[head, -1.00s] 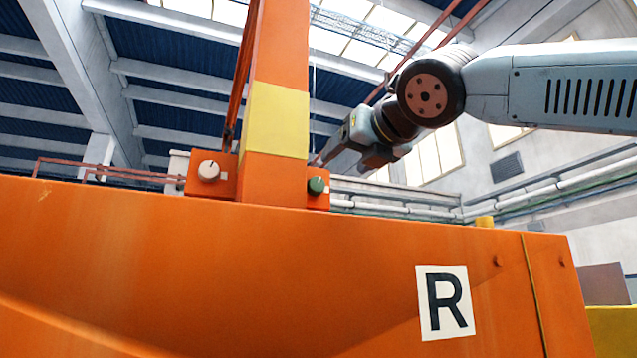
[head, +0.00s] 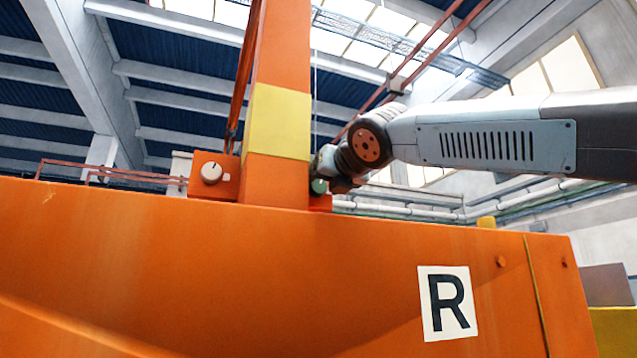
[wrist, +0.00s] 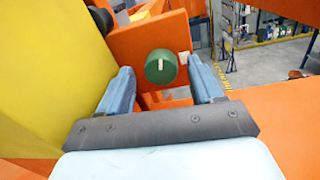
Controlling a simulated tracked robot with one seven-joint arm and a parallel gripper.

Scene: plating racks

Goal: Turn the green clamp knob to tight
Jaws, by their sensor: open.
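The green clamp knob (wrist: 161,67) is a round dial with a short pale mark that stands nearly upright in the wrist view. It sits on the face of an orange box (wrist: 122,46), with a small pale patch to its right. My gripper (wrist: 160,72) is open, with one blue finger on each side of the knob and a visible gap on both sides. In the head view the knob (head: 319,187) shows partly, low beside the orange post, with my gripper (head: 326,164) right over it.
An orange post with a yellow band (head: 278,122) stands close to the left of my gripper. A white knob (head: 211,173) sits on another orange box left of the post. The large orange panel (head: 230,270) below bears an R sign (head: 447,303).

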